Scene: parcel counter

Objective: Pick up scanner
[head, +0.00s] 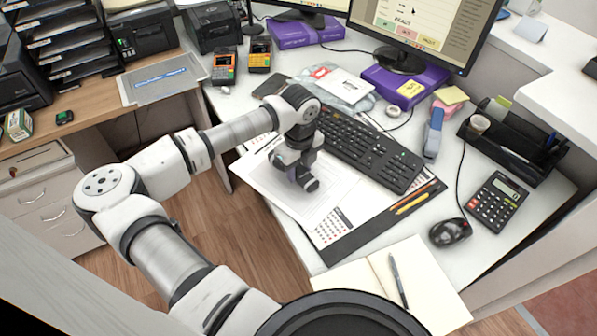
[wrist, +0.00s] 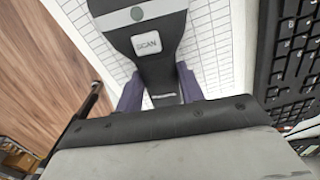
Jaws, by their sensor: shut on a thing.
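The scanner (wrist: 145,40) is black and grey with a light button marked SCAN, and it fills the upper middle of the wrist view. My gripper (wrist: 160,92) is shut on its narrow part, with a purple-grey finger on each side. In the head view my gripper (head: 303,178) is over the white printed desk pad, left of the keyboard. The scanner is partly hidden there by my wrist, and only its dark end shows. I cannot tell whether it touches the pad.
A black keyboard (head: 368,148) lies close to the right of my gripper. A mouse (head: 450,232), a calculator (head: 497,200) and an open notebook with a pen (head: 398,281) lie farther right and nearer. Two handheld devices (head: 224,68) (head: 260,54) stand at the back left. The desk's left edge is near.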

